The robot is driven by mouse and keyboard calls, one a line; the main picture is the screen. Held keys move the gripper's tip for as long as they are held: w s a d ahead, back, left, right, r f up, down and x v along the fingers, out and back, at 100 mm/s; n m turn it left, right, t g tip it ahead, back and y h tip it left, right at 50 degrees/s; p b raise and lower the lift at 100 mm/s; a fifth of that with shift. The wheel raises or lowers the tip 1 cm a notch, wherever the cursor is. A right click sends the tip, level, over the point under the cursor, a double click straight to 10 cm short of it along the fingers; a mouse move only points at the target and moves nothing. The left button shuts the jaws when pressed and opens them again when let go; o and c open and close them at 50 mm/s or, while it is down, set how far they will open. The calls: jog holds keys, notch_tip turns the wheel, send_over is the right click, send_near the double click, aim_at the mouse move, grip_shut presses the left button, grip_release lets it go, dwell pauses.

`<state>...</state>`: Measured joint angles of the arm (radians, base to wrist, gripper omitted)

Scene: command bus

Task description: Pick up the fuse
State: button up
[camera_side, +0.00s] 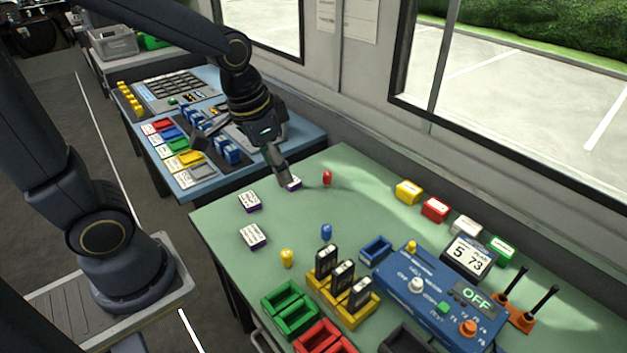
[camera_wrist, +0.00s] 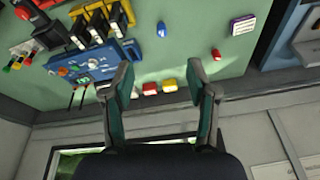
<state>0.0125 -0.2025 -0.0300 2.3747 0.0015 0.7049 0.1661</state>
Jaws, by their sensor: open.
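Small capsule-shaped pieces that could be fuses stand apart on the green table: a red one (camera_side: 327,177), a blue one (camera_side: 326,231) and a yellow one (camera_side: 287,257). I cannot tell which piece is the fuse. The red one (camera_wrist: 216,54) and blue one (camera_wrist: 161,29) also show in the wrist view. My gripper (camera_side: 287,182) is above the table's far left part, left of the red piece. In the wrist view my gripper (camera_wrist: 160,68) is open with nothing held; the red piece lies just right of the right finger.
A yellow rack (camera_side: 343,304) holds black modules beside the blue control box (camera_side: 425,300). Coloured blocks (camera_side: 435,209) line the wall side. A blue console (camera_side: 200,130) stands behind.

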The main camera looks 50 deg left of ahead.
notch_tip(320, 180, down, 8)
jog(key=g, duration=0.3)
send_over(287, 252)
jog(key=f, duration=1.1)
jog(key=shift+s+f, duration=0.1)
jog(key=shift+s, duration=0.25)
jog(key=shift+w+f, duration=0.15)
jog(key=shift+f, duration=1.3)
jog(key=shift+w+f, duration=0.15)
jog(key=shift+f, duration=1.3)
jog(key=shift+c, duration=0.4)
jog(key=c, duration=0.9)
